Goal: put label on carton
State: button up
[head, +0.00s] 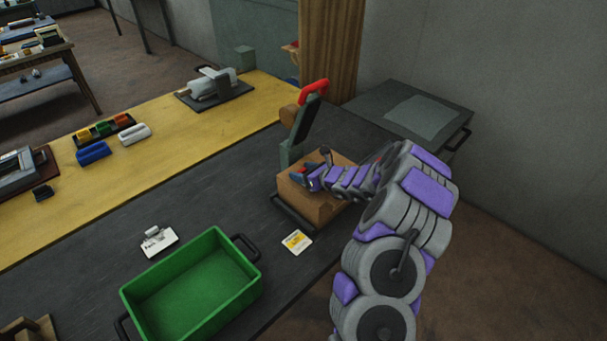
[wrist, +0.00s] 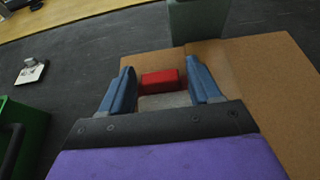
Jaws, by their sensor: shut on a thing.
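The brown carton (head: 320,208) sits on the dark part of the bench in the head view. Its tan top (wrist: 275,80) fills the right of the wrist view. My gripper (head: 300,176) is over the carton's top, near its left edge. In the wrist view, my gripper (wrist: 160,85) has its blue fingers on either side of a small red block (wrist: 160,80) with a pale grey flat piece (wrist: 164,101) on its near side. I cannot tell whether this is a label, or whether it touches the carton.
A green crate (head: 247,292) stands left of the carton. A yellow-and-white card (head: 297,242) lies between them. A grey-green upright with a red handle (head: 313,88) rises behind the carton, close to my gripper. A wooden post (head: 332,50) stands beyond.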

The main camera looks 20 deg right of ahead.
jog(key=shift+d, duration=0.1)
jog(key=o, duration=1)
jog(key=shift+s+d+r, duration=0.1)
jog(key=shift+s+r, duration=0.15)
jog(key=shift+s, duration=0.2)
jog(key=p+v, duration=0.2)
jog(key=v, duration=0.9)
jog(key=shift+p, duration=0.3)
